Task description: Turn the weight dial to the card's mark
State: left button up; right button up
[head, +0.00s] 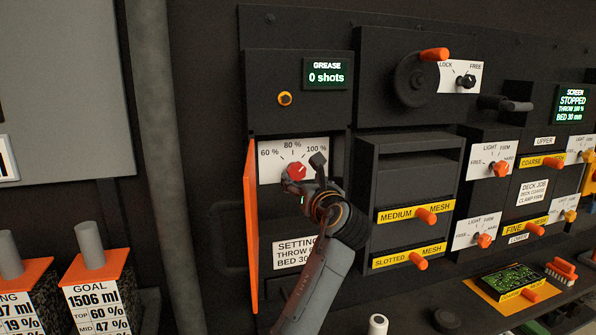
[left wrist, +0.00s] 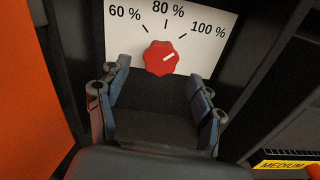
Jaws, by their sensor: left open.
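The red dial (head: 296,172) sits on a white scale plate (head: 271,167) marked 60 %, 80 % and 100 %. In the left wrist view, the white line on the dial (left wrist: 160,58) points right and slightly up, near the 100 % side. My left gripper (head: 305,173) is open in front of the dial, its fingers to either side below it, apparently not touching. A white settings card (head: 290,253) below reads THROW and BED 30; my left arm hides its throw value. My right gripper is not in view.
An orange door (head: 251,225) stands open just left of the dial. A drawer stack with orange handles (head: 425,216) is to the right. The screen (head: 573,104) reads STOPPED, THROW 100 %, BED 30 mm. A grease display (head: 325,73) reads 0 shots.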

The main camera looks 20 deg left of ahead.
aim_at(298, 174)
pick_arm(q)
jog(key=shift+x, duration=2.15)
jog(key=c, duration=1.2)
jog(key=shift+o, duration=0.2)
